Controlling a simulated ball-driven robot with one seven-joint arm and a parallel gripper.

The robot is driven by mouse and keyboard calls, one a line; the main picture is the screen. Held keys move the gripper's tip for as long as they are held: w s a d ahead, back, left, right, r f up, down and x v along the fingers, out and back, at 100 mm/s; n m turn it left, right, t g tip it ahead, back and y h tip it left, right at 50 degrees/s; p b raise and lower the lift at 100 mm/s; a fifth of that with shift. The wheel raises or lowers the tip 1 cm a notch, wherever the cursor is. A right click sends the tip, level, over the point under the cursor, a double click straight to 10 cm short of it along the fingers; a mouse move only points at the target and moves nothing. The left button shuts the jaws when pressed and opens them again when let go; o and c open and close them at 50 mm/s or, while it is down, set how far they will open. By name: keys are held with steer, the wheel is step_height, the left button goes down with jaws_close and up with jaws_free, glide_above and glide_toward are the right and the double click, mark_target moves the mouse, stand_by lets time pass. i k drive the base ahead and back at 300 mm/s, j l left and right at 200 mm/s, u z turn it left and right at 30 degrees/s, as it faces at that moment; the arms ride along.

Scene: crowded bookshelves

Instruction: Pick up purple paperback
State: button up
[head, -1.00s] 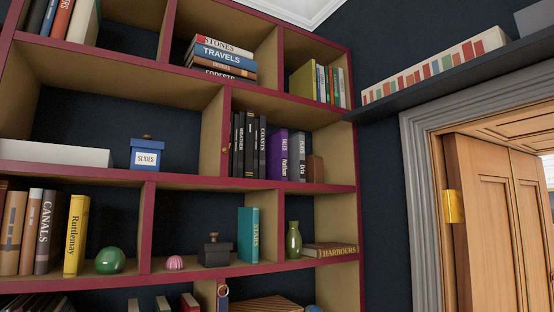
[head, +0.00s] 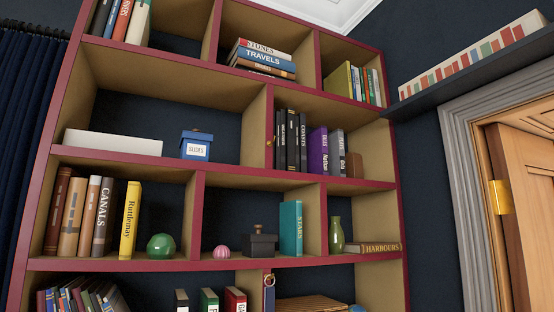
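The purple paperback (head: 318,151) stands upright in a row of books in the right compartment of the shelf's second visible row. Its spine faces out. Black books (head: 291,141) stand to its left, one lettered "COASTS" close beside it. A dark grey book (head: 337,153) stands to its right. My gripper does not show in the head view.
The red-edged bookshelf (head: 225,178) fills most of the view. A blue box lettered "SLIDES" (head: 196,146) and a white box (head: 112,147) sit in the compartment left of the books. A wall ledge (head: 470,72) and an open wooden door (head: 525,180) are at right.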

mark_target(317, 159)
steer(key=i+l+u, duration=0.15)
steer(key=u, duration=0.25)
steer(key=i+l+u, duration=0.15)
steer(key=u, duration=0.3)
steer(key=l+u, duration=0.4)
steer(key=i, duration=0.05)
